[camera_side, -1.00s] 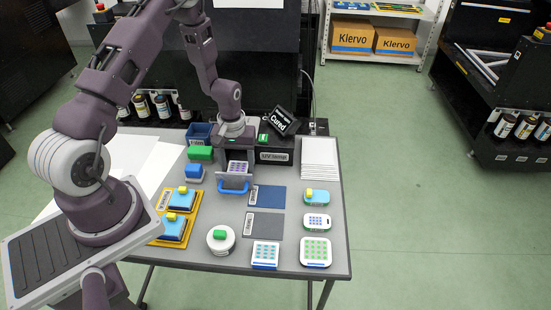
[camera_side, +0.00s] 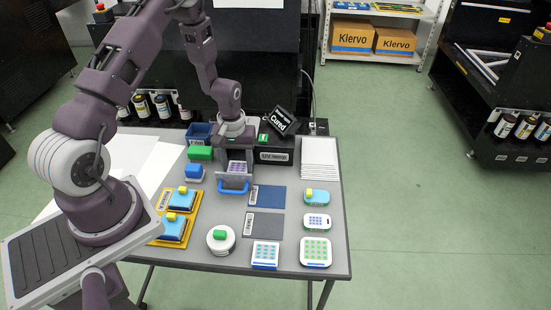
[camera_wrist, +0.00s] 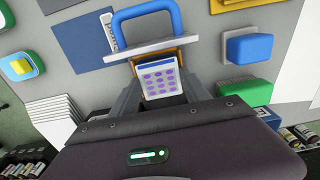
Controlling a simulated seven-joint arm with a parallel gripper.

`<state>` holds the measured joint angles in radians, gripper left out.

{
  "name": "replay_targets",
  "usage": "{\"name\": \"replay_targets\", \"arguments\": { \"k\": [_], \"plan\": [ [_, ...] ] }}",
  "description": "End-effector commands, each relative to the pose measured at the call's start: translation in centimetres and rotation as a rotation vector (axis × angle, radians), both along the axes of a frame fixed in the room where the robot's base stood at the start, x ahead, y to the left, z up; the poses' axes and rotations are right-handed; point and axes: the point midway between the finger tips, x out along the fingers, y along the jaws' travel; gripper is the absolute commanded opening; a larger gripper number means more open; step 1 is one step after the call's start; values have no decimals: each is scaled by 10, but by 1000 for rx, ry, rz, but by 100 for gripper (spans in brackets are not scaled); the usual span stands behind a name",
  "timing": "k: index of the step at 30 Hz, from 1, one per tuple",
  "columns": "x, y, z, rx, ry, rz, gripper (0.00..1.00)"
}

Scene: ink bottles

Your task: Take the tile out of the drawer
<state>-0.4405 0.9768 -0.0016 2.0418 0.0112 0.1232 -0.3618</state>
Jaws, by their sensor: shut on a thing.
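The tile (camera_wrist: 160,78) is a small white plate with rows of purple dots. In the side view the tile (camera_side: 238,167) shows at the open drawer (camera_side: 234,180), which has a grey front and a blue handle (camera_side: 233,188). The drawer front (camera_wrist: 150,49) and blue handle (camera_wrist: 147,14) also show at the top of the wrist view. My gripper (camera_side: 237,163) is over the drawer and shut on the tile. The wrist view shows my gripper (camera_wrist: 159,64) around the tile; whether the tile touches the drawer floor is hidden.
A black UV lamp box (camera_side: 274,157) stands right of the drawer, with a "Cured" sign (camera_side: 283,122) behind it. Blue (camera_side: 267,196) and dark grey (camera_side: 264,225) mats lie in front. A green block (camera_side: 200,153) and a blue block (camera_side: 194,171) stand left.

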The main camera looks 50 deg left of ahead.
Motion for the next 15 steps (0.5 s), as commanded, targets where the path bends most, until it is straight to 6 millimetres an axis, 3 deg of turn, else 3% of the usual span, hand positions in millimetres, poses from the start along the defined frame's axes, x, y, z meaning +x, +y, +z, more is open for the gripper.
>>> {"name": "replay_targets", "arguments": {
  "k": [7, 15],
  "plan": [
    [0, 0, 3, 1, -1, 0, 20],
    [1, 0, 27, 1, -2, 1, 20]
  ]
}}
